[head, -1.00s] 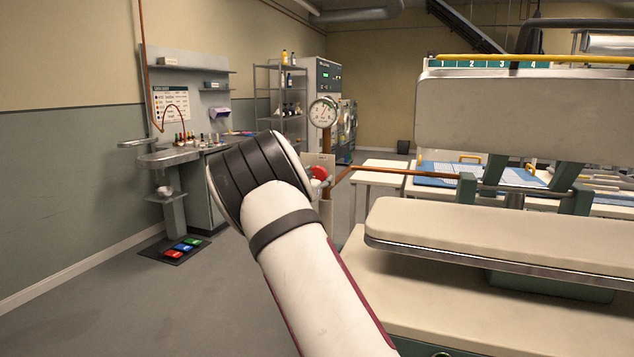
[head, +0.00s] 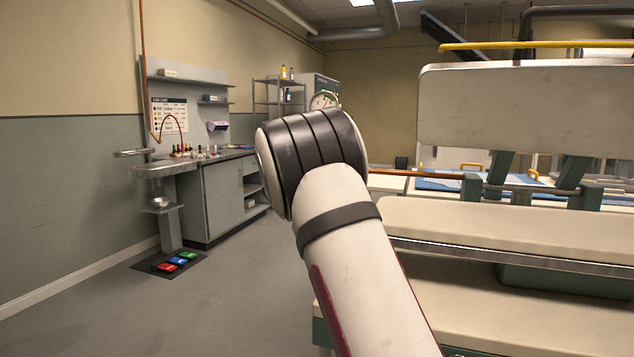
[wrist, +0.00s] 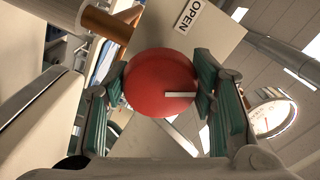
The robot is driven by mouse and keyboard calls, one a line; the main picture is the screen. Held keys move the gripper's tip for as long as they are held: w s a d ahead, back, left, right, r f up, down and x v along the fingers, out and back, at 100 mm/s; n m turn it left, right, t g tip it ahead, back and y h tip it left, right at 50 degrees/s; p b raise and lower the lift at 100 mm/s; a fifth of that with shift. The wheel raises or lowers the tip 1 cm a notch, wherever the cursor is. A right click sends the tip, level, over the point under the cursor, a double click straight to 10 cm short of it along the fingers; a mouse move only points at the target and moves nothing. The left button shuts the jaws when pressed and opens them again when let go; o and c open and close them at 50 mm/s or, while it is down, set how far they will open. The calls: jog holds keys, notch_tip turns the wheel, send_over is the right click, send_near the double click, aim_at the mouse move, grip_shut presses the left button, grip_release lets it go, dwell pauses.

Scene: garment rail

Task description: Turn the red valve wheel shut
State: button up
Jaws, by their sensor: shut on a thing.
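The red valve wheel (wrist: 158,84) fills the middle of the wrist view, with a pale bar mark pointing to the right from near its centre. My gripper (wrist: 160,95) is shut on it, with a green-padded finger on its left and right sides. Behind the wheel is a pale plate with an OPEN label (wrist: 188,14) above and to the right of the wheel. In the head view my arm hides both the wheel and my gripper.
A pressure gauge (head: 324,100) shows just above my arm, and also in the wrist view (wrist: 268,119). A copper pipe (head: 428,174) runs right from behind my arm to the large padded press (head: 520,110).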

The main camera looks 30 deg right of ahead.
jog(key=m+b, duration=0.4)
jog(key=m, duration=0.1)
jog(key=shift+m, duration=0.4)
dwell(0.3)
jog(key=o, duration=1.2)
jog(key=shift+c, duration=0.2)
jog(key=shift+r, duration=0.1)
jog(key=v, duration=1.2)
